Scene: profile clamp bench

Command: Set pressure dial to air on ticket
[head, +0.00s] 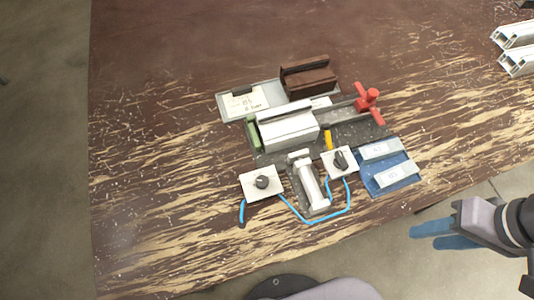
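The ticket (243,104) is a cream card on a grey tray at the back left of the fixture; its print is too small to read surely. Two white plates with dark round knobs stand at the front: a left dial (262,182) and a right dial (340,160). Blue hose runs by both. I cannot tell which is the pressure dial, and their scale marks are not legible. My gripper (425,237) is at the lower right, beyond the table's front edge. Its blue fingers look apart, with nothing between them, well away from both dials.
A white profile block (288,128) sits in the clamp bed, with a red handle (368,104) to its right. A blue mat (398,185) with grey blocks lies right. The table's left is clear.

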